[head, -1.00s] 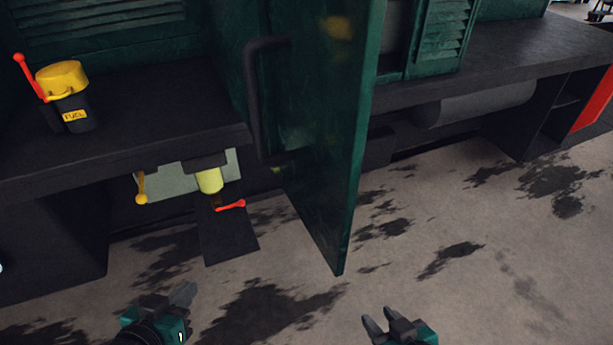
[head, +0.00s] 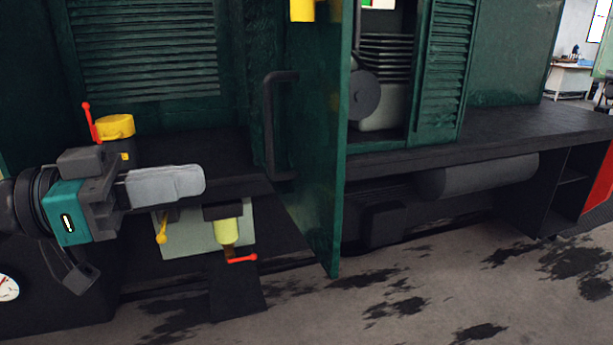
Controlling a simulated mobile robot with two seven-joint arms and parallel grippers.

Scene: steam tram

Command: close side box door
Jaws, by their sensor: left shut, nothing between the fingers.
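The side box door (head: 318,150) is a dark green panel standing open, its edge jutting out toward me. A black bar handle (head: 268,130) is on its left face. To its right, the open box (head: 392,60) shows dark ribbed parts and a round disc inside. My left gripper (head: 195,181) is shut and empty, in front of the black ledge at the left. It points right, to the left of the handle and apart from it. My right gripper is not in the head view.
Below are a yellow-green cylinder (head: 228,230) and a red lever (head: 242,259). A black running board (head: 500,128) extends right. The stained floor (head: 420,290) is clear in front.

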